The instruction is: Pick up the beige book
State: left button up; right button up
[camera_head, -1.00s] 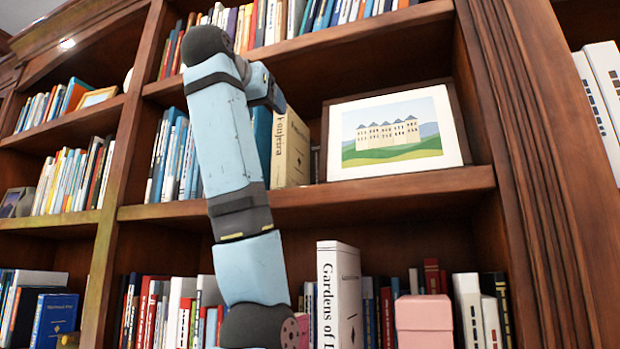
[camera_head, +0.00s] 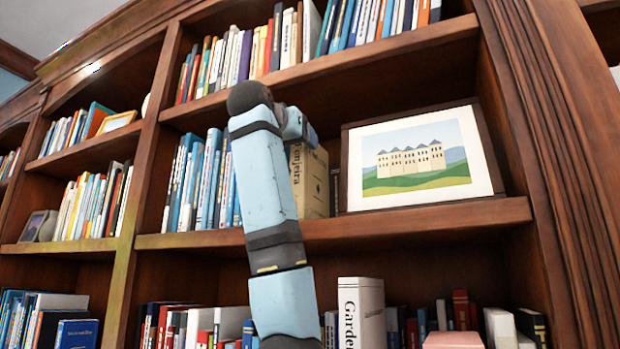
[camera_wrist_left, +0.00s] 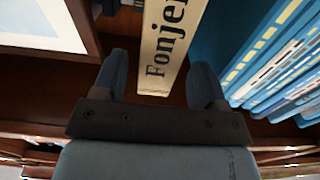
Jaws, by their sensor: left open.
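The beige book (camera_head: 312,185) stands upright on the middle shelf, between the blue books and the framed picture. My left arm covers part of it in the head view. In the left wrist view, the beige book's spine (camera_wrist_left: 160,50) shows dark lettering. My left gripper (camera_wrist_left: 159,64) is open, with one finger on each side of the lower spine in that view. I cannot tell whether the fingers touch the book. In the head view the left fingers are hidden behind my arm. My right gripper does not show.
A framed castle picture (camera_head: 418,165) stands close to the right of the beige book. Blue and white books (camera_head: 205,185) fill the shelf to its left. The middle shelf's front edge (camera_head: 430,222) runs below. More books stand on the shelves above and below.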

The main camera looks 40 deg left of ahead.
pick_arm(q)
jog(key=p+x, duration=0.1)
jog(key=x, duration=0.3)
jog(key=shift+w+d, duration=0.1)
jog(key=shift+w, duration=0.15)
jog(key=shift+s, duration=0.3)
jog(key=c, duration=0.3)
jog(key=shift+r, duration=0.1)
grip_shut()
